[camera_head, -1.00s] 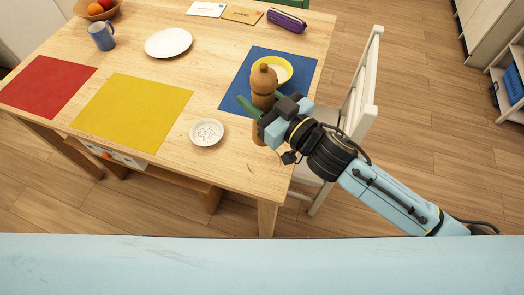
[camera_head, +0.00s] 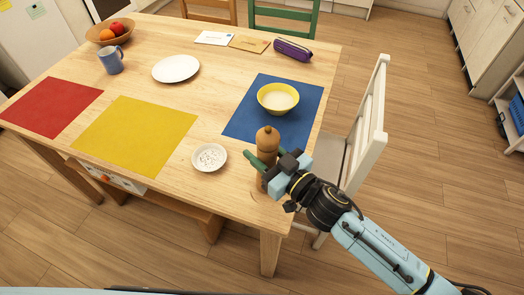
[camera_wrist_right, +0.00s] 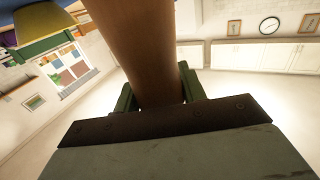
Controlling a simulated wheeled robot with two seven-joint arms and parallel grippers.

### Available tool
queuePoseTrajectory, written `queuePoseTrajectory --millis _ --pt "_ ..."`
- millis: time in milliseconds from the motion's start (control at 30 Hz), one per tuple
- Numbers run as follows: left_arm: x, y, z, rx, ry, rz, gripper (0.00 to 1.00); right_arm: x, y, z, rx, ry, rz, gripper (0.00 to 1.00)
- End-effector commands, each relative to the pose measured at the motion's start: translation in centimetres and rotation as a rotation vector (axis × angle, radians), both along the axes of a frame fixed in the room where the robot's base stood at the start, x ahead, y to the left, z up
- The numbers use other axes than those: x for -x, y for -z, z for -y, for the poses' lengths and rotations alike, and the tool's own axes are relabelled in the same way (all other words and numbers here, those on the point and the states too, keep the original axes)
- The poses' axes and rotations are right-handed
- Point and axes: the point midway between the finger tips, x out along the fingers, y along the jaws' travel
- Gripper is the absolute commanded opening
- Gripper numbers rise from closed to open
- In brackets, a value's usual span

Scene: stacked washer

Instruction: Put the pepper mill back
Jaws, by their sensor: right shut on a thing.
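The pepper mill (camera_head: 267,140) is brown wood with a round knob on top. In the head view it is upright over the near right corner of the table, right of the small white dish and in front of the blue mat. My right gripper (camera_head: 262,165) is shut around its body from the right. In the right wrist view the mill (camera_wrist_right: 140,45) rises between the green fingers of my right gripper (camera_wrist_right: 160,95). The gripper hides part of its lower body, and I cannot tell whether its base touches the table. My left gripper is not in view.
The small white dish (camera_head: 209,158) stands close left of the mill. A yellow bowl (camera_head: 278,98) sits on the blue mat (camera_head: 240,125) behind it. A white chair (camera_head: 368,140) stands at the table's right side. The yellow mat (camera_head: 135,135) is bare.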

Motion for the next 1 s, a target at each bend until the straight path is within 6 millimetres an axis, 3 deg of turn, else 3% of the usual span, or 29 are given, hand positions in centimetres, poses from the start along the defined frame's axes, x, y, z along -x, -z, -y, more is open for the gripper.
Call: queuePoseTrajectory --millis 100,133,267,633,1000 --pt "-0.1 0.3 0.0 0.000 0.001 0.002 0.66 0.0 0.4 0.0 -0.001 0.000 0.001 0.06" --pt "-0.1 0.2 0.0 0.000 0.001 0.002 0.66 0.0 0.4 0.0 0.000 0.001 0.000 0.45" --pt "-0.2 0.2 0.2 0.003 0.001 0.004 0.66 0.0 0.3 0.0 0.001 0.000 -0.001 0.62" --pt "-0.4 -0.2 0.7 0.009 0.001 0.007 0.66 0.0 -0.2 0.0 0.001 0.000 0.001 0.62" --pt "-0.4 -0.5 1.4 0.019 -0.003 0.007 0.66 5.1 0.1 5.1 0.001 0.000 -0.004 0.62"
